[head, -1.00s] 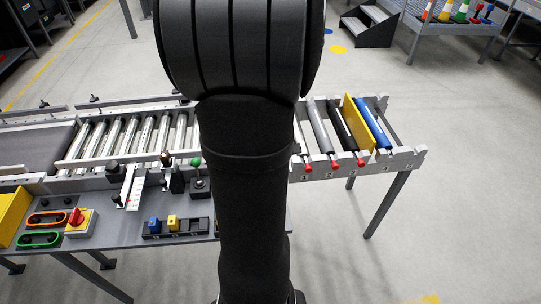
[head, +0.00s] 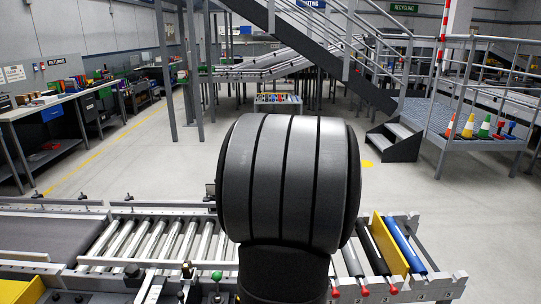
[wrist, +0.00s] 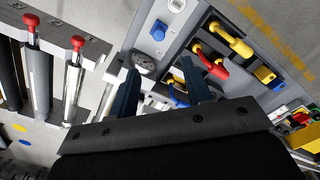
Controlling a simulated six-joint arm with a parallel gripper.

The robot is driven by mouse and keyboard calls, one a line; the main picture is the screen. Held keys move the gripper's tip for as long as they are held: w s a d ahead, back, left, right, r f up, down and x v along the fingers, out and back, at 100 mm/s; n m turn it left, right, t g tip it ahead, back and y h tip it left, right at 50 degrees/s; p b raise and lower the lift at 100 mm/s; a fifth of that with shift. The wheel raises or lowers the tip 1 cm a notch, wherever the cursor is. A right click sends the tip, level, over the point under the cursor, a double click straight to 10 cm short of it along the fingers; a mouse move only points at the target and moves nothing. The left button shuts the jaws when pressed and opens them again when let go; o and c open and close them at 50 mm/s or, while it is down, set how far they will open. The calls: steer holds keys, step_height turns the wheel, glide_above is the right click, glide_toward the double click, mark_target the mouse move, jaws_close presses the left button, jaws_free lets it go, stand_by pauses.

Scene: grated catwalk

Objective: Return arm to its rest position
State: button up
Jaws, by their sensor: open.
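My gripper (wrist: 160,68) shows in the wrist view as two dark fingers, spread apart with nothing between them. In the head view my own dark, ribbed arm link fills the middle and the gripper is hidden.
A roller conveyor (head: 160,238) runs across the front of the head view. To its right a rack holds several rollers, a yellow plate (head: 390,243) and a blue roller (head: 405,245). The floor between is clear.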

step_height(320, 180, down, 15)
steer(key=shift+r, duration=0.15)
stand_by(0.4)
step_height(320, 180, up, 18)
step_height(320, 180, down, 18)
steer(key=shift+f, duration=0.1)
steer(key=w, duration=0.3)
steer(key=shift+w, duration=0.25)
step_height(320, 180, up, 19)
steer(key=m, duration=0.1)
steer(key=shift+f+m, duration=0.15)
steer(key=shift+m, duration=0.15)
stand_by(0.8)
